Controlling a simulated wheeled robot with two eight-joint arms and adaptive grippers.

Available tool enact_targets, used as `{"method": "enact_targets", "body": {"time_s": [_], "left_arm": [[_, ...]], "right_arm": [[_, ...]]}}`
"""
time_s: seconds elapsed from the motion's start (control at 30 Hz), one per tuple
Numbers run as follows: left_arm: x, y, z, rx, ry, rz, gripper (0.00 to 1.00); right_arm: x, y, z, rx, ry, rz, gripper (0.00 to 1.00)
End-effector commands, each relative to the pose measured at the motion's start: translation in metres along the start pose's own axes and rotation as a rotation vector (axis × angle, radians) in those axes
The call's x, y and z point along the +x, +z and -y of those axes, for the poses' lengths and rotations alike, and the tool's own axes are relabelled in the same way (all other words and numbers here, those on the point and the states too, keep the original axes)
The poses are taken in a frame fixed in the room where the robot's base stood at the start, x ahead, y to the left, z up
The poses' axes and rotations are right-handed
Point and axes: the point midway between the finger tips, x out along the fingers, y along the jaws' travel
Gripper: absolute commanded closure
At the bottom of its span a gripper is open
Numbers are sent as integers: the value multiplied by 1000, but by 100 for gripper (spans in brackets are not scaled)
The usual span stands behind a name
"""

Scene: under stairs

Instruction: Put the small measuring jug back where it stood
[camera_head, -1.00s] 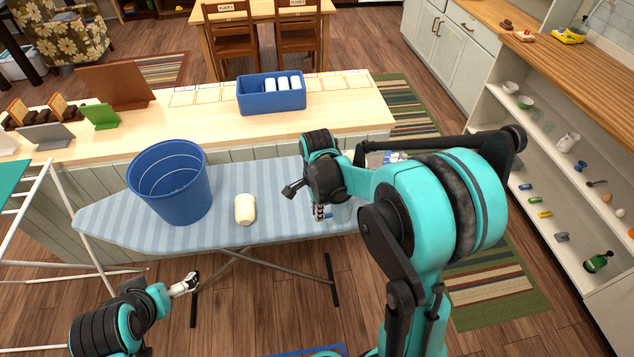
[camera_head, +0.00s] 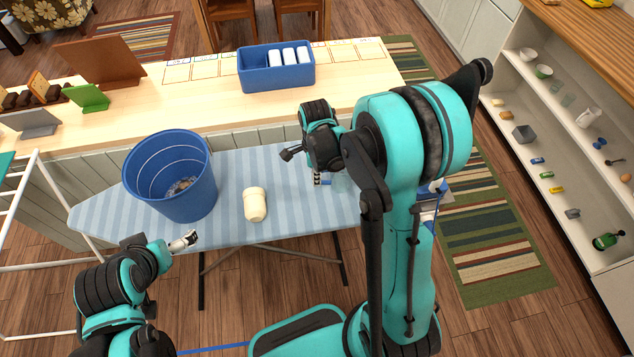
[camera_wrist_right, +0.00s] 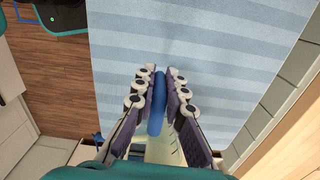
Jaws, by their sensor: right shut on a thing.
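My right gripper (camera_head: 318,177) is low over the right part of the blue striped ironing board (camera_head: 232,178), partly hidden by its own arm. In the right wrist view its two padded fingers (camera_wrist_right: 158,100) are shut on an upright blue handle (camera_wrist_right: 157,108). A pale, see-through body below the handle fits the small measuring jug (camera_wrist_right: 160,150); it also shows faintly beside the gripper in the head view (camera_head: 343,183). I cannot tell whether the jug touches the board. My left gripper (camera_head: 187,240) is off the board's front left edge, apart from everything, its opening unclear.
Behind is a wooden counter (camera_head: 200,92) with a blue bin (camera_head: 276,78). A white shelf (camera_head: 560,175) with several small items stands right.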

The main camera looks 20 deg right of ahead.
Motion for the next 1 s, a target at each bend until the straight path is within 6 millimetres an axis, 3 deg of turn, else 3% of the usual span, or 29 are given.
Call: {"method": "enact_targets", "body": {"time_s": [0.2,0.57,0.6,0.67,1.0], "left_arm": [[7,5,0,0,0,0,0],[9,7,0,0,0,0,0],[10,7,0,0,0,0,0],[9,6,0,0,0,0,0],[7,5,0,0,0,0,0]], "right_arm": [[31,0,0,0,0,0,100],[35,0,0,-1,0,0,100],[35,0,0,-1,0,0,86],[34,0,0,-1,0,0,70],[32,0,0,-1,0,0,68]]}}
